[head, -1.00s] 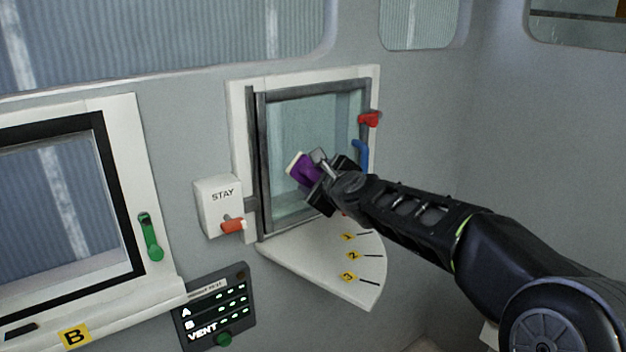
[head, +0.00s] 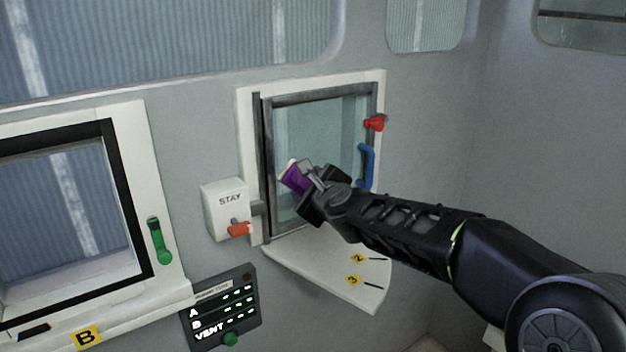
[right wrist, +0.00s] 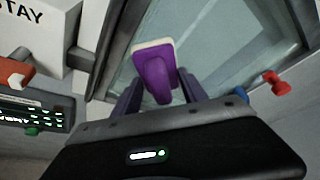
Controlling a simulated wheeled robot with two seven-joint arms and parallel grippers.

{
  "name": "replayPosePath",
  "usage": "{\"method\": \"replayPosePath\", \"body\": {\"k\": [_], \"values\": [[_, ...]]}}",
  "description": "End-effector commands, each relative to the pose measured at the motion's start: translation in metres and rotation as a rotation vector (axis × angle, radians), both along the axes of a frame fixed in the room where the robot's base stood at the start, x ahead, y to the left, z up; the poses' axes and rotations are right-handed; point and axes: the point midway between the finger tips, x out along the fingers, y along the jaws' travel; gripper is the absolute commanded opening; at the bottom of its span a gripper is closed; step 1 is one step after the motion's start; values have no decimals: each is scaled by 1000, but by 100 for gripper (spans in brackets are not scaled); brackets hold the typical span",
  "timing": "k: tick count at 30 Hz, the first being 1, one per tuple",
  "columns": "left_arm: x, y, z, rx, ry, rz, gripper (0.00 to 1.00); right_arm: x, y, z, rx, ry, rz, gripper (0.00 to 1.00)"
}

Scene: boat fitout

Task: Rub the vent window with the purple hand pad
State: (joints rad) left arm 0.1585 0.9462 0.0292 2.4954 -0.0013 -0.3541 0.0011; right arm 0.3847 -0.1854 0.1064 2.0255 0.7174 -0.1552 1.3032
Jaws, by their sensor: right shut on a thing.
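The vent window (head: 335,125) is a glass pane in a dark frame on the wall, with a blue handle and a red knob on its right side. My right gripper (head: 309,190) is shut on the purple hand pad (head: 294,178), which has a pale face. The pad is in front of the lower left part of the glass; I cannot tell whether it touches. In the right wrist view the purple hand pad (right wrist: 157,72) sits between the fingers with the glass (right wrist: 215,45) behind it. My left gripper is not in view.
A white STAY box (head: 226,208) with an orange lever is left of the window. A white numbered shelf (head: 335,270) juts out below it. A dark VENT panel (head: 220,308) and window B (head: 60,215) with a green handle are further left.

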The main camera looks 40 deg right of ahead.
Motion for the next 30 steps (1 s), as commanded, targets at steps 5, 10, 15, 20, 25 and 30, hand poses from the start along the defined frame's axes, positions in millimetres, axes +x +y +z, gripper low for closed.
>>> {"method": "replayPosePath", "body": {"k": [5, 10, 15, 20, 25, 30], "values": [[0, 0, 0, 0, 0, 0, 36, 2, 8, -1, 0, 4, 18, 6], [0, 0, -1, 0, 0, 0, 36, 1, 10, -2, 0, 5, 21, 6], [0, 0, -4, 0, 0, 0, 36, -10, 11, -2, -1, 3, 23, 6], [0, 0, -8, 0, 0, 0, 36, -28, 9, -1, -1, 2, 18, 6], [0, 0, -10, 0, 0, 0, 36, -47, 7, 0, -1, 0, 13, 6], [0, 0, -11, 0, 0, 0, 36, -58, 7, -1, 0, 1, 13, 6]]}}
